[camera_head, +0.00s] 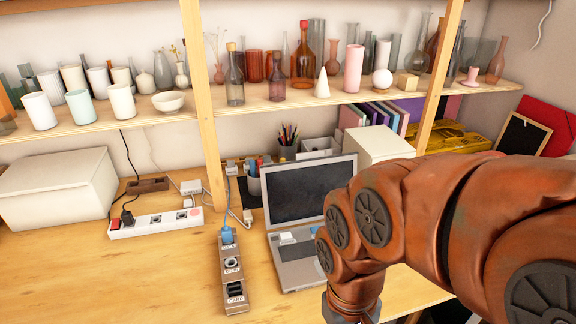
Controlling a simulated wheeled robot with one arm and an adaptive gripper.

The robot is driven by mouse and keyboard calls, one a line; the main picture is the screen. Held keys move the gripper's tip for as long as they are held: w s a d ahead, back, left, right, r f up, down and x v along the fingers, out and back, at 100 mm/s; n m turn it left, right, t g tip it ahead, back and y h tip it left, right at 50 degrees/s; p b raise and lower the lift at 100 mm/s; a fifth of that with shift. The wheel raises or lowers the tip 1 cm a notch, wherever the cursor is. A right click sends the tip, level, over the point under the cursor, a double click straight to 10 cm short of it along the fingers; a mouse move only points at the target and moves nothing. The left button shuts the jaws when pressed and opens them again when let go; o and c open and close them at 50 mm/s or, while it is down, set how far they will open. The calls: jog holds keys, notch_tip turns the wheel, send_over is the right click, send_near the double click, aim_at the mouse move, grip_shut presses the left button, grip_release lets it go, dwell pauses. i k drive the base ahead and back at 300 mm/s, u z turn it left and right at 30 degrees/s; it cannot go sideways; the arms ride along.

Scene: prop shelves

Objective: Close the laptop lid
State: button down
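A silver laptop (297,272) stands on the wooden desk in the middle of the head view. Its lid with a dark screen (308,192) is up, tilted slightly back. Part of the keyboard base shows; its right side is hidden behind my rust-red arm. My arm reaches in from the right and bends down in front of the laptop. The end of the arm is cut off at the bottom edge, so my gripper's fingers are not visible.
A socket box (233,278) with a blue plug lies left of the laptop. A white power strip (156,222) and a white box (58,187) are further left. A pencil cup (288,150) and a pale box (376,146) stand behind the lid. Vases fill the shelf (262,103) above.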

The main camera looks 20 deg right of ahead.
aim_at(293, 193)
jog(key=k, duration=1.2)
jog(key=z, duration=0.65)
jog(key=i, duration=1)
jog(key=u, duration=0.65)
jog(key=i, duration=0.6)
jog(key=u, duration=0.65)
